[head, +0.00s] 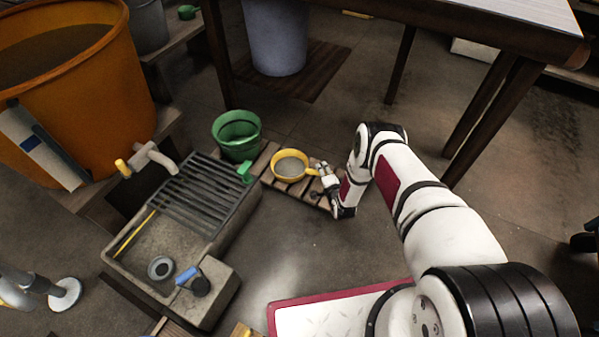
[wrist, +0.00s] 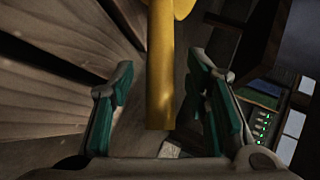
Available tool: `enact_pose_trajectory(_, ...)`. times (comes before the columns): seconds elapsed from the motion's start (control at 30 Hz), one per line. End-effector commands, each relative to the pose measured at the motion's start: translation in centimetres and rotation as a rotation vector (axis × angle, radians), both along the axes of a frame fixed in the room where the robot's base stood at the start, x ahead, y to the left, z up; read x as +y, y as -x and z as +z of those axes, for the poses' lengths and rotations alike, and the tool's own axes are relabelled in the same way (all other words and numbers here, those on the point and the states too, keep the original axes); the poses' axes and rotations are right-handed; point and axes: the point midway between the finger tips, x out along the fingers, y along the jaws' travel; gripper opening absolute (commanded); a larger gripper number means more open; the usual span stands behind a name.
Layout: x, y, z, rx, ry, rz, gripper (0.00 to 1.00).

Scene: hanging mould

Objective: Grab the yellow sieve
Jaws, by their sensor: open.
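The yellow sieve (head: 290,165) lies on a low slatted wooden stand, its round mesh bowl facing up and its short handle pointing right toward my gripper (head: 325,177). In the wrist view, the sieve's yellow handle (wrist: 160,75) runs down between the two green-padded fingers of my gripper (wrist: 163,100). The fingers are spread, with a gap on each side of the handle. Most of the bowl is out of the wrist view.
A green bucket (head: 237,134) stands left of the sieve. A stone sink (head: 150,250) with a dark grate (head: 200,193) is further left. A large orange tub (head: 95,90) stands behind it. A dark table (head: 450,25) overhangs the back. Floor in front of the stand is clear.

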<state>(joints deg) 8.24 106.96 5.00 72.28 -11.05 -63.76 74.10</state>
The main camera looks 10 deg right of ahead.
Motion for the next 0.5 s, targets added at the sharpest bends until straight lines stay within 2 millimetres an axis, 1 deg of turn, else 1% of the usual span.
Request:
enact_pose_trajectory(0.17, -0.02, -0.01, 0.05, 0.0, 0.0, 0.0, 0.43)
enact_pose_trajectory(0.27, -0.02, 0.0, 0.05, 0.0, 0.0, 0.0, 0.23)
enact_pose_trajectory(0.3, -0.02, 0.0, 0.04, 0.0, 0.0, 0.0, 0.14)
enact_pose_trajectory(0.37, -0.03, 0.02, 0.04, 0.0, 0.0, 0.0, 0.0)
enact_pose_trajectory(0.5, -0.03, -0.01, 0.06, 0.0, 0.0, -0.001, 0.0)
